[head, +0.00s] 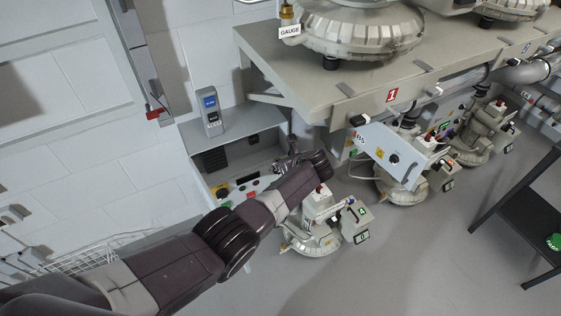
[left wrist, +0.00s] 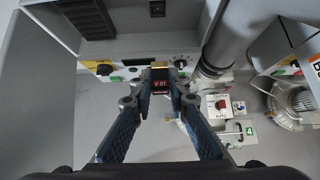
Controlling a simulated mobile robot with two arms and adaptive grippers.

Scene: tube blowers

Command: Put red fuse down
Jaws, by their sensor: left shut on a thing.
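In the left wrist view, the red fuse (left wrist: 160,85), a small block with a dark red face and light markings, sits between the fingertips of my left gripper (left wrist: 160,92). The gripper is shut on it. Behind the fuse is the front of a grey cabinet panel (left wrist: 105,68) with switches and buttons; I cannot tell whether the fuse touches it. In the head view, my left arm reaches from the lower left to the cabinet (head: 235,155), and its gripper (head: 292,163) is near the panel front. The fuse is not distinguishable there. My right gripper is not in view.
A handheld device with a blue screen (head: 209,111) stands on the cabinet's shelf. Blower units (head: 312,236) stand on the floor beside and beyond my arm. A grey platform (head: 330,85) overhangs them. A dark table (head: 535,205) is at the right; the floor between is clear.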

